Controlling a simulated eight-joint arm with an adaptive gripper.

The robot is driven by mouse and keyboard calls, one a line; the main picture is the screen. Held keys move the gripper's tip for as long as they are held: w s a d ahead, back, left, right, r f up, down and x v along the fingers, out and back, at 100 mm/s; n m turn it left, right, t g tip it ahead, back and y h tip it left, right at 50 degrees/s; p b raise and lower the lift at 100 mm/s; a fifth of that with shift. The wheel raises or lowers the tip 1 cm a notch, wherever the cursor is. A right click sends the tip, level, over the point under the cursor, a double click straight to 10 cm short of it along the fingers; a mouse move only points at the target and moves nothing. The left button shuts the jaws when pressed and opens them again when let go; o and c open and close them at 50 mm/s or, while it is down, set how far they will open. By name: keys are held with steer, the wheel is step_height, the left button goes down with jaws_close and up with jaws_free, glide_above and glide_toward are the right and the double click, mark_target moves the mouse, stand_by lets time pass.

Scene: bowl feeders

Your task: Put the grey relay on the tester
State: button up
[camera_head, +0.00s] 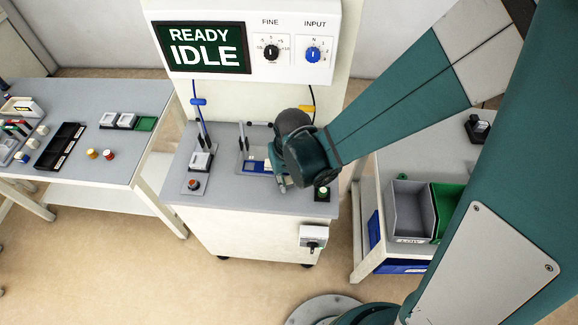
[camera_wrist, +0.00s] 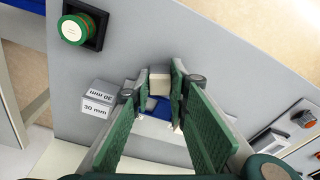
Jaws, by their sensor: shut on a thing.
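My gripper (camera_wrist: 161,88) reaches down over the grey bench top of the tester (camera_head: 205,48), whose screen reads READY IDLE. In the wrist view its green fingers are shut on a small pale grey-beige block (camera_wrist: 159,84), seemingly the grey relay. A blue-and-white fixture (camera_head: 252,167) lies beneath and beside the fingers, partly hidden by my wrist in the head view. I cannot tell whether the block touches it. A white block marked 30 mm (camera_wrist: 97,100) lies left of the fingers in the wrist view.
A green button (camera_wrist: 77,29) stands near the bench edge. A second station (camera_head: 200,161) with a red button (camera_head: 194,185) is at the bench's left. Grey (camera_head: 410,210) and green (camera_head: 447,208) bins stand on the right table. The left table (camera_head: 95,95) holds trays and small parts.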

mark_target(289, 185)
steer(key=shift+f, duration=0.15)
steer(key=o, duration=0.9)
steer(key=shift+r, duration=0.25)
step_height(289, 185, up, 12)
steer(key=s+p, duration=0.1)
steer(key=p, duration=0.2)
steer(key=shift+s+d, duration=0.15)
steer(key=shift+d, duration=0.15)
steer(key=shift+f, duration=0.1)
steer(key=shift+d, duration=0.1)
stand_by(0.7)
steer(key=s+d+r+m+t, duration=0.2)
steer(key=d+r+t, duration=0.1)
steer(key=d+r, duration=0.6)
steer(key=s+d+r+m+t, duration=0.2)
steer(key=d+r, duration=0.7)
steer(key=d, duration=0.8)
steer(key=shift+s+t+h, duration=0.2)
steer(key=shift+t+h, duration=0.1)
steer(key=shift+t, duration=0.2)
